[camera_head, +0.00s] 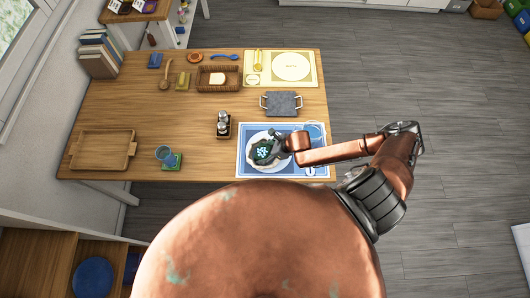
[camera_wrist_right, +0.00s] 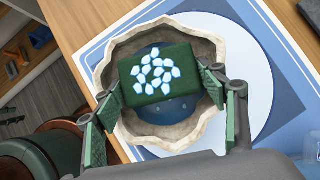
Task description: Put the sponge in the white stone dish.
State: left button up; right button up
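The sponge (camera_wrist_right: 155,75) is a dark green block with white pebble shapes on top. It sits between the two fingertips of my right gripper (camera_wrist_right: 161,88), which meet its left and right edges. In the wrist view it lies inside the outline of the white stone dish (camera_wrist_right: 105,72), which has a wavy rim and a dark blue floor partly hidden by the sponge. Whether the sponge touches the floor is unclear. In the head view my right gripper (camera_head: 268,149) is over the dish (camera_head: 270,168), which stands on a white round on the blue mat. My left gripper is not visible.
The blue mat (camera_head: 245,170) lies at the table's front right, with a clear glass (camera_head: 315,130) on it. The table's middle is clear.

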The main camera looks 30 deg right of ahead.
jog(key=shift+o, duration=0.4)
jog(key=shift+r, duration=0.3)
jog(key=v, duration=1.1)
jog(key=shift+s+d+r, duration=0.2)
jog(key=shift+s+r, duration=0.05)
jog(key=shift+r, duration=0.05)
dwell(2.1)
